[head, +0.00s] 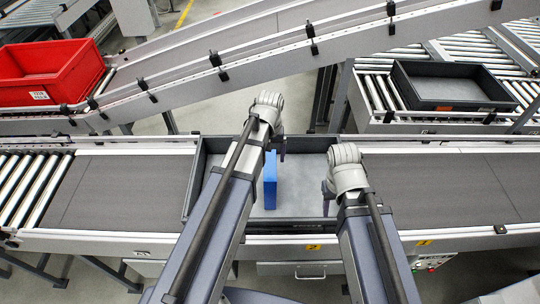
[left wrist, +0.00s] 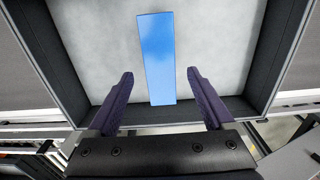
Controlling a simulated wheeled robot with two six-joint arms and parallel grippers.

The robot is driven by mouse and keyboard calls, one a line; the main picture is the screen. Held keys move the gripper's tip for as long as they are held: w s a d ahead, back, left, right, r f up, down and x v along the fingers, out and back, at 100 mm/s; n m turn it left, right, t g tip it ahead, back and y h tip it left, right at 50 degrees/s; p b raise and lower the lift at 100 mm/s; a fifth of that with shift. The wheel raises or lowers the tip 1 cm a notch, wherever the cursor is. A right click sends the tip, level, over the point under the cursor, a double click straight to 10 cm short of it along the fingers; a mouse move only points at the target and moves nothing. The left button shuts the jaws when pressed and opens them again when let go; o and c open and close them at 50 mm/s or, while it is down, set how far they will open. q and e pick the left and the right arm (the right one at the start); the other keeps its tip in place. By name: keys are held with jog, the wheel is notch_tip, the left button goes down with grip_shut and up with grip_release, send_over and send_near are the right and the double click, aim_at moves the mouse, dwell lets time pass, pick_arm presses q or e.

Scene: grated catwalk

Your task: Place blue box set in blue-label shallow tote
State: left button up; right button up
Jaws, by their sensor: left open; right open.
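The blue box set (head: 270,181) stands upright and narrow inside a dark grey shallow tote (head: 305,144) on the near conveyor. In the left wrist view the blue box set (left wrist: 157,60) shows its long blue face over the tote's pale floor. My left gripper (left wrist: 160,76) is open, with its dark fingers apart on either side of the box's near end and no visible contact. My right gripper (head: 328,195) is open and empty at the right part of the same tote. No blue label is visible on this tote; my arms cover part of it.
A red tote (head: 45,75) stands at the back left. Another dark shallow tote (head: 452,107) with an orange label sits on rollers at the back right. A sloping conveyor (head: 240,50) crosses behind. The near belt (head: 440,185) is clear right of the tote.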

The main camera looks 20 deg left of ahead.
pick_arm(q)
notch_tip(320, 180, up, 2)
jog(key=shift+r+p, duration=0.1)
jog(key=shift+p, duration=0.45)
jog(key=s+d+m+y, duration=0.1)
jog(key=s+d+m, duration=0.6)
jog(key=s+d, duration=0.4)
jog(key=s, duration=0.3)
